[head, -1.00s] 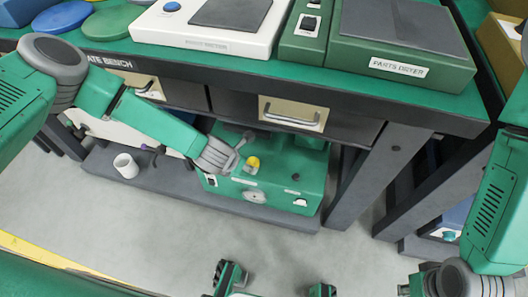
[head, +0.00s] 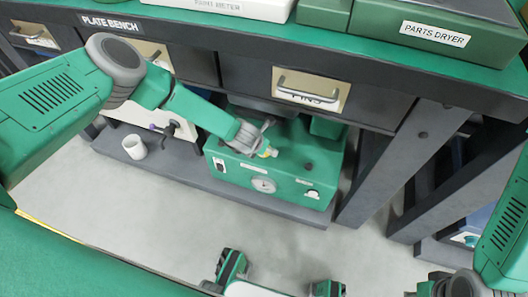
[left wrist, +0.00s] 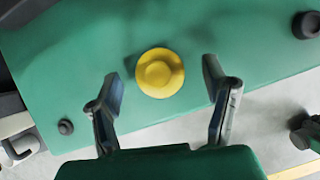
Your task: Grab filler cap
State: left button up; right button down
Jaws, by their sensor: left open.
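The yellow filler cap (left wrist: 160,73) sits on top of the green machine (left wrist: 60,60) in the left wrist view. In the head view the cap (head: 270,153) is partly hidden by my left gripper (head: 262,143). The green machine (head: 235,180) stands on the low shelf under the bench. In the left wrist view my left gripper (left wrist: 162,98) is open, with one finger on each side, and the cap lies just beyond and between the fingertips. The fingers do not appear to touch it. My right arm shows at the right edge of the head view; its fingers are not clear.
The bench edge (head: 240,27) and drawers (head: 310,90) overhang the machine. A white cup (head: 134,147) stands on the low shelf (head: 180,178) to the left. A bench leg (head: 395,160) rises right of the machine. Dark knobs (left wrist: 66,127) stick up from the machine's top.

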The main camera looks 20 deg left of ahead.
pick_arm(q)
jog(key=shift+x, duration=0.8)
jog(key=shift+r, duration=0.1)
jog(key=shift+a, duration=0.15)
jog(key=c, duration=1)
jog(key=shift+c, duration=0.2)
jog(key=shift+d+r, duration=0.1)
jog(key=shift+d, duration=0.1)
